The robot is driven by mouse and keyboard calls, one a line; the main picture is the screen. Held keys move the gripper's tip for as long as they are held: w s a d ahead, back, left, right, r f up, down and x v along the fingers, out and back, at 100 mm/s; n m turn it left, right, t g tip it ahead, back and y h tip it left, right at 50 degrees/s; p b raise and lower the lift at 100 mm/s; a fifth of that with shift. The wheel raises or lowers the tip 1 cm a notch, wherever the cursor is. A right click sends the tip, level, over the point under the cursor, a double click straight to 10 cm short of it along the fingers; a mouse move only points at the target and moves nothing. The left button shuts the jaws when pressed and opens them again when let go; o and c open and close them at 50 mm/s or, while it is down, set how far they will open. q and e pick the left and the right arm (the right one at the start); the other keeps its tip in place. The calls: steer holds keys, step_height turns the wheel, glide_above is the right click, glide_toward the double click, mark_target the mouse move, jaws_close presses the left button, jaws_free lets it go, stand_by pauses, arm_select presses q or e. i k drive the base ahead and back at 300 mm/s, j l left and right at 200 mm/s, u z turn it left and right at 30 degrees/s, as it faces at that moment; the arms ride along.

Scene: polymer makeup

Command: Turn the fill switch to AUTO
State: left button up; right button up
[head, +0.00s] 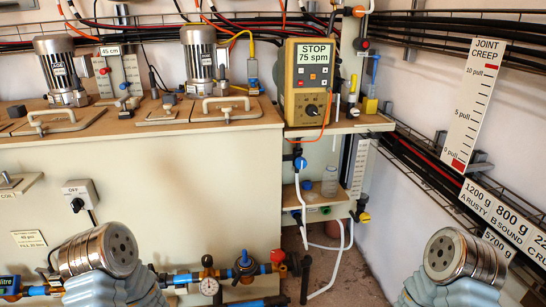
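A grey switch box (90,193) with a black rotary knob (77,205) is on the front of the cream tank at the left. A small plate above the knob reads "OFF"; no "AUTO" mark is legible, and I cannot tell whether this is the fill switch. The knob's exact pointing direction is too small to tell. Rounded metal ends of my two arms show at the lower left and lower right. The left one is below the switch box and apart from it in the picture. No gripper fingers show on either arm.
Pipes with a gauge (209,286) and a blue-handled valve (245,265) run low along the tank. A yellow controller (307,82) reading "STOP 75 spm" stands on the bench. Shelves with a clear bottle (330,181) and hanging white hoses are right of the tank.

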mark_target(77, 204)
steer(key=u, duration=1.4)
